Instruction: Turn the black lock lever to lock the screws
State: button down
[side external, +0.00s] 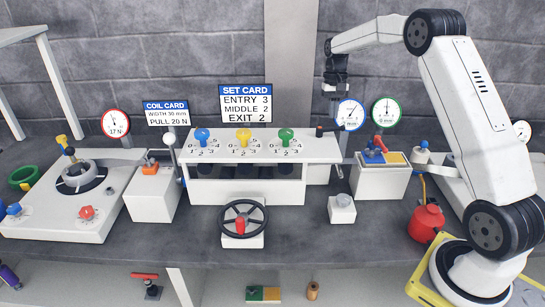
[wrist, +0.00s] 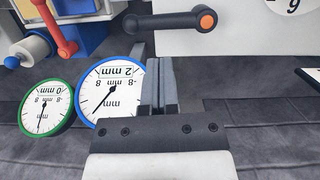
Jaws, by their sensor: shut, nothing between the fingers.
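The black lock lever (wrist: 168,23) shows in the wrist view as a dark bar with a round knob at its left end and an orange-capped hub at its right. In the side external view the lever (side external: 319,130) is a small dark piece on the right end of the white rack top (side external: 310,150). My gripper (side external: 331,93) hangs above it, apart from it, fingers down. In the wrist view my gripper (wrist: 158,62) is shut and empty, its fingertips short of the lever. Blue (side external: 202,135), yellow (side external: 243,136) and green (side external: 286,135) screw knobs stand on numbered dials.
The set card (side external: 246,103) reads entry 3, middle 2, exit 2. Blue-rimmed (side external: 349,114) and green-rimmed (side external: 386,111) gauges stand right of the lever, close to my gripper. A red-levered box (side external: 382,180) is farther right. A black handwheel (side external: 242,219) is in front.

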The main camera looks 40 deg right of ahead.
jog(key=shift+s+a+f, duration=0.5)
jog(key=shift+s, duration=0.15)
jog(key=shift+s+a+m+y, duration=0.15)
jog(key=shift+s+m, duration=0.1)
jog(key=shift+m, duration=0.4)
jog(key=shift+s+a+m+y, duration=0.15)
jog(key=shift+s+m, duration=0.1)
jog(key=shift+m, duration=0.4)
jog(key=shift+s+m, duration=0.15)
jog(key=shift+m, duration=0.35)
jog(key=m, duration=0.2)
jog(key=s+a+m+t, duration=0.1)
jog(key=m, duration=0.1)
jog(key=shift+s+a, duration=0.1)
jog(key=shift+a, duration=0.1)
jog(key=m, duration=0.1)
jog(key=a+m, duration=0.1)
jog(key=m, duration=0.1)
jog(key=a+m+t, duration=0.1)
jog(key=shift+s+m, duration=0.3)
jog(key=shift+m, duration=0.1)
jog(key=a+m, duration=0.1)
jog(key=m, duration=0.1)
jog(key=m+t, duration=0.1)
jog(key=m, duration=0.1)
jog(key=shift+a, duration=0.35)
jog(key=shift+w+a+m, duration=0.1)
jog(key=shift+a+m, duration=0.15)
jog(key=shift+m, duration=0.05)
jog(key=shift+a, duration=0.1)
